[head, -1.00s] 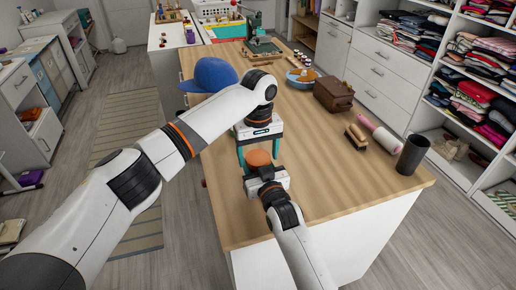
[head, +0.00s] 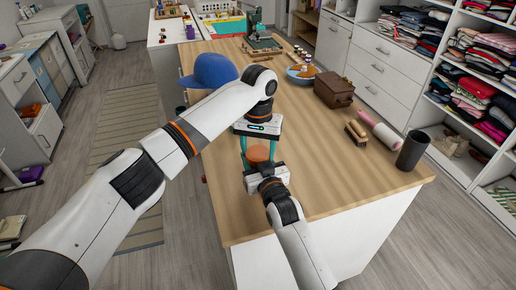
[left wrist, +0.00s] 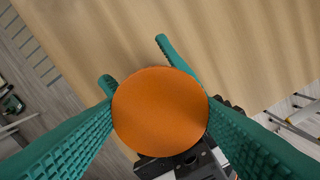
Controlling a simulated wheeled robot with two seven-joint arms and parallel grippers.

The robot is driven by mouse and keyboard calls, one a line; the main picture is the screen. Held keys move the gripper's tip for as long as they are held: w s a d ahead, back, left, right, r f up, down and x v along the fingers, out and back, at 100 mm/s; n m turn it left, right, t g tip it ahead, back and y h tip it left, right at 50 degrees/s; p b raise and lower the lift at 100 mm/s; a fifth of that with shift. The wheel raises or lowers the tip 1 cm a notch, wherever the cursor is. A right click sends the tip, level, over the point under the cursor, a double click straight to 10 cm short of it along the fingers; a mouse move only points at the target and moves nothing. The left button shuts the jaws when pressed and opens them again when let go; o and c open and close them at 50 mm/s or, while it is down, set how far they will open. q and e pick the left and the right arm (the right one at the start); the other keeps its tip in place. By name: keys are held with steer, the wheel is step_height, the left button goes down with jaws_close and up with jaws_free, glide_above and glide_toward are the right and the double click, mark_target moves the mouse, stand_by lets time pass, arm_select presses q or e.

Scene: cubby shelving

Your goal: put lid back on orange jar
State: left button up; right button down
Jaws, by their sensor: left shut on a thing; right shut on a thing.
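A smooth orange disc (left wrist: 160,112), seen from above, looks like the lid of the orange jar. It also shows in the head view (head: 257,155) near the table's front end. My left gripper (head: 259,153) points down with its teal fingers shut on the disc's two sides. My right gripper (head: 257,167) reaches in from the front, just below the disc, and is shut on what seems to be the jar. The jar's body is hidden under the disc, so I cannot tell whether the lid sits flush on it.
A blue cap (head: 214,71) lies behind my left arm. A dark cup (head: 411,150), a pink roller (head: 380,131), a brush (head: 356,132) and a brown box (head: 334,92) stand to the right. The wooden tabletop (head: 330,185) is clear at the front right.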

arm_select(q)
steer(key=o, duration=1.1)
steer(key=shift+r, duration=0.1)
steer(key=shift+r, duration=2.15)
steer(key=shift+r, duration=0.1)
steer(key=shift+c, duration=0.4)
steer(key=shift+r+n, duration=0.55)
steer(key=shift+n, duration=0.45)
step_height(320, 180, up, 2)
steer(key=n, duration=0.4)
steer(key=shift+r, duration=0.1)
